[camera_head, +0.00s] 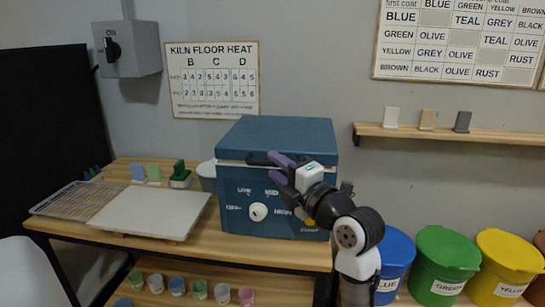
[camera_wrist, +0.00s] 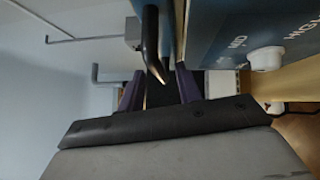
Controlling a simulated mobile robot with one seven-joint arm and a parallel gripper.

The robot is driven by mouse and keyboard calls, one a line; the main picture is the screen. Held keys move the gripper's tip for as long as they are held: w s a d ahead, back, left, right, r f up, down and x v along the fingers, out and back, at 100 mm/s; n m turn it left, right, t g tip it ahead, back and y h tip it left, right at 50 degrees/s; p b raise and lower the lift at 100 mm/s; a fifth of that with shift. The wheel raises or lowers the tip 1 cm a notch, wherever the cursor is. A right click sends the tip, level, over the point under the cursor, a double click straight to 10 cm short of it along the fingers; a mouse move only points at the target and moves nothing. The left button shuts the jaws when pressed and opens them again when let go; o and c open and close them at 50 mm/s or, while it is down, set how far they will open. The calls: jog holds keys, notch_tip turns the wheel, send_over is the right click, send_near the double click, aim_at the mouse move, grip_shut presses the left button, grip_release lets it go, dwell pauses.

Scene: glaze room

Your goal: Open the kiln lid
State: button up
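The blue kiln (camera_head: 235,200) stands on the wooden table, with its dial (camera_head: 258,211) on the front. Its lid (camera_head: 285,133) lies flat and closed, with a pale seam below it. A dark handle (camera_head: 258,158) sticks out at the lid's front. My gripper (camera_head: 271,166) is at the kiln's front by the handle, its two purple fingers spread apart. In the wrist view, the black handle (camera_wrist: 151,40) reaches down between the fingers (camera_wrist: 158,88), with gaps to both sides. I cannot tell whether a finger touches it. The kiln front (camera_wrist: 225,30) is close on the right.
A white slab (camera_head: 150,212) and a wire rack (camera_head: 75,198) lie left of the kiln. A grey switch box (camera_head: 127,50) reading ON hangs on the wall. A narrow shelf (camera_head: 450,136) and lidded buckets, including a green one (camera_head: 445,258), are at right. Small cups stand below.

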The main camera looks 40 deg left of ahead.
jog(key=shift+x, duration=1.2)
grip_shut()
